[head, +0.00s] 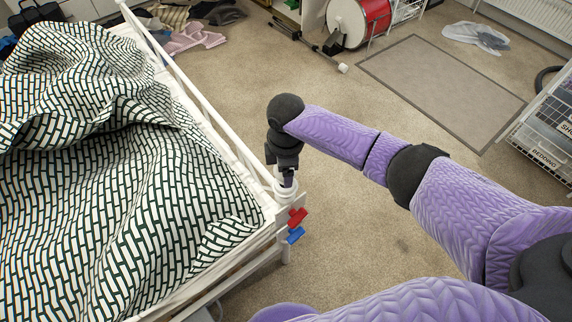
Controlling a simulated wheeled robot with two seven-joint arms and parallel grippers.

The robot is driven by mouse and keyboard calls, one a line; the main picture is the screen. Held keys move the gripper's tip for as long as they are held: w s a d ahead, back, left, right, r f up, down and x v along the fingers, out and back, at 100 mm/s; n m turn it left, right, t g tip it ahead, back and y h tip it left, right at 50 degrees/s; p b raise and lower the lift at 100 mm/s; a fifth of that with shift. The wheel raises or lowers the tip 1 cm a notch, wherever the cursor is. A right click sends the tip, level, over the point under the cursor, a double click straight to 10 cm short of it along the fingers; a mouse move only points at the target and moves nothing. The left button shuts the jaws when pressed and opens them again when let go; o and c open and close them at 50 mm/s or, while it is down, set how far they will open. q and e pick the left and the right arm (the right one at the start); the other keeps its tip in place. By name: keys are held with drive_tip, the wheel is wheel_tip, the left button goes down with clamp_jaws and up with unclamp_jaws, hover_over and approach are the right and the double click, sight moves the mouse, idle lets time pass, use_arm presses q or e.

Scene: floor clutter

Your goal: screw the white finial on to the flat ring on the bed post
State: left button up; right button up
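The white bed post (285,246) stands at the near right corner of the bed frame. A small white rounded piece, which looks like the finial (286,193), is at the top of the post. My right gripper (288,180) points down from above, with its dark fingers at this white piece. The fingers overlap it in the view, so their grip on it cannot be made out. The flat ring cannot be told apart from the white parts there. My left gripper is not in view.
A red clamp-like piece (297,216) and a blue one (295,235) sit on the post below its top. A patterned duvet (120,200) covers the bed. A red drum (358,18), a grey mat (440,88) and a storage unit (545,128) stand beyond open carpet.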

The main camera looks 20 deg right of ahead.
use_arm(q)
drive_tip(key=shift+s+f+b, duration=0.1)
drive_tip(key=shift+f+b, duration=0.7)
drive_tip(key=shift+b, duration=0.05)
use_arm(e)
drive_tip(key=shift+f, duration=1.3)
drive_tip(key=o, duration=1.3)
wheel_tip(320, 180, up, 6)
drive_tip(key=p, duration=0.3)
wheel_tip(320, 180, up, 4)
drive_tip(key=shift+p, duration=1)
drive_tip(key=shift+r, duration=0.1)
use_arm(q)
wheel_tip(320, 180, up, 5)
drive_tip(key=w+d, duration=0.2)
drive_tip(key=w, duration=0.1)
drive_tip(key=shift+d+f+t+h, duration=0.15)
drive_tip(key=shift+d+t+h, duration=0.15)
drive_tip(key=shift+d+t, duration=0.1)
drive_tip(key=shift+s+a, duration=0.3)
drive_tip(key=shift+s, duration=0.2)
